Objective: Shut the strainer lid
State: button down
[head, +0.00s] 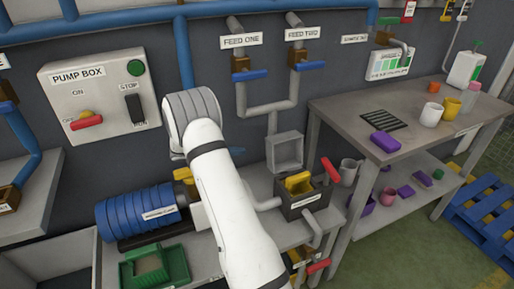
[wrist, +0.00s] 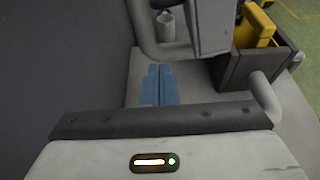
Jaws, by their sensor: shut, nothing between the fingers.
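The strainer (head: 312,205) is a dark open-topped box on the grey bench, with a yellow piece (head: 298,183) inside. Its grey lid (head: 285,150) stands upright, open, at the box's back edge. In the wrist view the strainer box (wrist: 240,68) is at the upper right, with the yellow piece (wrist: 252,28) in it, and the lid (wrist: 218,28) rises at its left side. My gripper (wrist: 158,72) shows its blue fingers together and empty, to the left of the lid and box. In the head view my arm hides the gripper.
A grey pipe (wrist: 147,38) curves close by the fingers. A red-handled valve (head: 330,170) stands at the strainer's right. A blue ribbed motor (head: 135,215) and a green tray (head: 155,266) are on the left. The wall with feed pipes is behind.

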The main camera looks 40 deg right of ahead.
aim_at(281, 149)
jog(key=s+d, duration=0.2)
jog(key=d, duration=0.7)
jog(key=shift+d+r, duration=0.15)
jog(key=shift+r, duration=0.1)
